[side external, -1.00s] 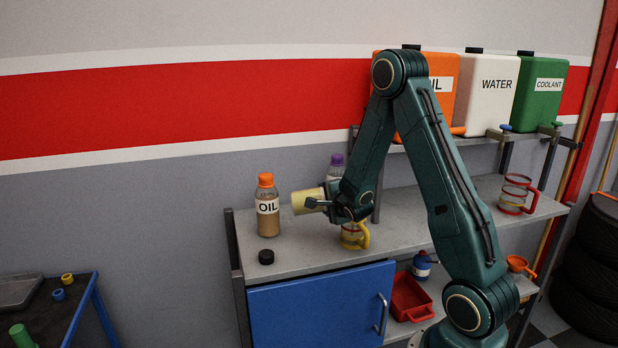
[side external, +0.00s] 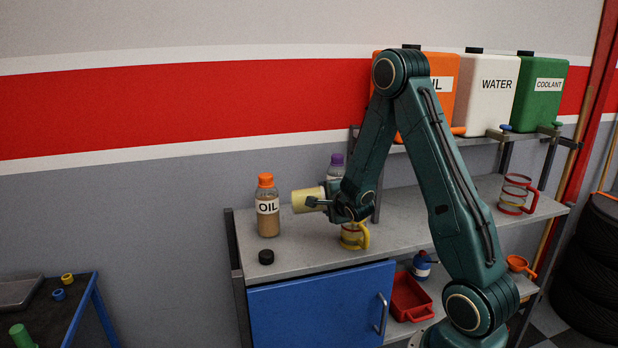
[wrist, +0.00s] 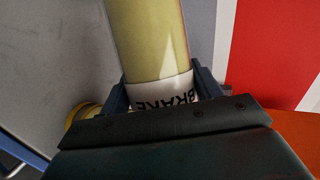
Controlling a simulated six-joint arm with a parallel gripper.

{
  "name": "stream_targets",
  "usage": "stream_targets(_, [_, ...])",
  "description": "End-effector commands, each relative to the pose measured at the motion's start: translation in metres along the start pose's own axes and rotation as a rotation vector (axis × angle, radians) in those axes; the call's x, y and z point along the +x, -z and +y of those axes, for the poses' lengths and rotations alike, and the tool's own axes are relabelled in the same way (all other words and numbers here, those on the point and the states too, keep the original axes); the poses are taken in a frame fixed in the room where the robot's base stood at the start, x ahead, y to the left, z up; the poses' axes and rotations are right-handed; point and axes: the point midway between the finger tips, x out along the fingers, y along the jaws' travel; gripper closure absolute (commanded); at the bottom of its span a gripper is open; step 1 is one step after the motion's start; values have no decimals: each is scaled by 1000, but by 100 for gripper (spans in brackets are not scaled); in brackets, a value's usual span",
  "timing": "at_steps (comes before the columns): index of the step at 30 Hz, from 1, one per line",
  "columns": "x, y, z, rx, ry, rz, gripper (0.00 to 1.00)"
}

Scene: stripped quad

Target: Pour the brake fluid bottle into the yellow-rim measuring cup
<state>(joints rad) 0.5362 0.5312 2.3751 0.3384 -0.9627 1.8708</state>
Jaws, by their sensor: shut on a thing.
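My gripper (side external: 322,203) is shut on the brake fluid bottle, a pale yellow bottle (side external: 305,201) with a white label. The bottle lies tipped over on its side, roughly level, above the bench. In the wrist view the bottle (wrist: 150,40) sits between the fingers, its BRAKE label upside down. Its mouth is hidden, and I see no stream of fluid. The yellow-rim measuring cup (side external: 354,238) stands upright on the bench below my wrist, to the right of the bottle's visible end and partly hidden by my arm. A yellow rim (wrist: 82,116) shows at left in the wrist view.
An orange-capped OIL bottle (side external: 267,210) stands left of the held bottle. A black cap (side external: 266,257) lies near the bench's front edge. A purple-capped bottle (side external: 337,165) stands behind my gripper. A red-handled measuring cup (side external: 515,194) is far right on the bench (side external: 300,258).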

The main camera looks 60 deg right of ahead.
Motion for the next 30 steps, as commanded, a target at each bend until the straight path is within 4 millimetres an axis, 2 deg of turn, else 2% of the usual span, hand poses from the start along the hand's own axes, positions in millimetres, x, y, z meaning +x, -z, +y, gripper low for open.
stream_targets(5, [2, -2, 2, -37, -9, 9, 78])
stream_targets(8, [5, -4, 10, -142, -52, 42, 78])
stream_targets(14, [1, 2, 4, -328, -127, 111, 78])
stream_targets(30, [1, 4, 5, -334, -132, 113, 78])
